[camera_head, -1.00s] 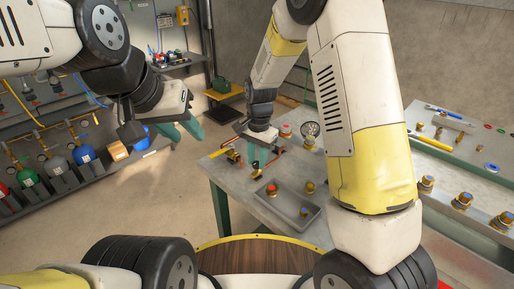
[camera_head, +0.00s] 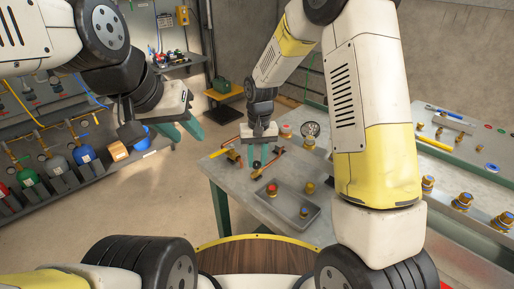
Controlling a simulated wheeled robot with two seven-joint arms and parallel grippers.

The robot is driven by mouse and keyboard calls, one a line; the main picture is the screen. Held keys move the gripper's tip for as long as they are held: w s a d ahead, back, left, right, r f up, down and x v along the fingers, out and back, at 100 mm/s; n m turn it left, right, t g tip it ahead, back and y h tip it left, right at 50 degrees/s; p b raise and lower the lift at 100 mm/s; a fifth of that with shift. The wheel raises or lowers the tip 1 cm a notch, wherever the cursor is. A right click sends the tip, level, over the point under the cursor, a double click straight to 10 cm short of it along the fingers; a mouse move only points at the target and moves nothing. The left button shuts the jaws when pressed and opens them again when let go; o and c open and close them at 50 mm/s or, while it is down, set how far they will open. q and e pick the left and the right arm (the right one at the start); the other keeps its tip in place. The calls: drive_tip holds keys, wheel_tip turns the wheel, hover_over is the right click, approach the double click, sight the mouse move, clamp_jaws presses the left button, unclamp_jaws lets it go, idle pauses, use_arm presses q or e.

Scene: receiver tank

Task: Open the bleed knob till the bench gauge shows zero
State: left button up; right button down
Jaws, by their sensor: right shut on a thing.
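The bench gauge (camera_head: 311,129), a round white dial, stands at the back of the grey bench (camera_head: 237,184); its needle is too small to read. My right gripper (camera_head: 257,159) points down over the bench's left part, left of the gauge. Its teal fingers are shut on a small dark thing, which looks like the bleed knob (camera_head: 257,165) and is mostly hidden by the fingers. My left gripper (camera_head: 183,134) hangs empty in the air left of the bench, its teal fingers apart.
A grey tray (camera_head: 284,207) with red-topped and brass fittings sits at the bench's front. Copper pipe and brass valves (camera_head: 233,156) lie close around my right gripper. A second bench (camera_head: 466,165) with brass fittings stands at the right. Gas cylinders (camera_head: 85,154) line the left.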

sight(255, 162)
drive_tip(key=n, duration=0.6)
drive_tip(key=shift+w, duration=0.1)
drive_tip(key=n, duration=0.6)
drive_tip(key=shift+a+n, duration=0.1)
drive_tip(key=shift+n, duration=0.3)
drive_tip(key=n, duration=0.6)
drive_tip(key=shift+h, duration=0.4)
drive_tip(key=n, duration=0.5)
drive_tip(key=shift+n, duration=0.4)
drive_tip(key=c, duration=1.1)
unclamp_jaws()
drive_tip(key=shift+c, duration=0.2)
drive_tip(key=shift+a+r, duration=0.15)
drive_tip(key=shift+r, duration=3.8)
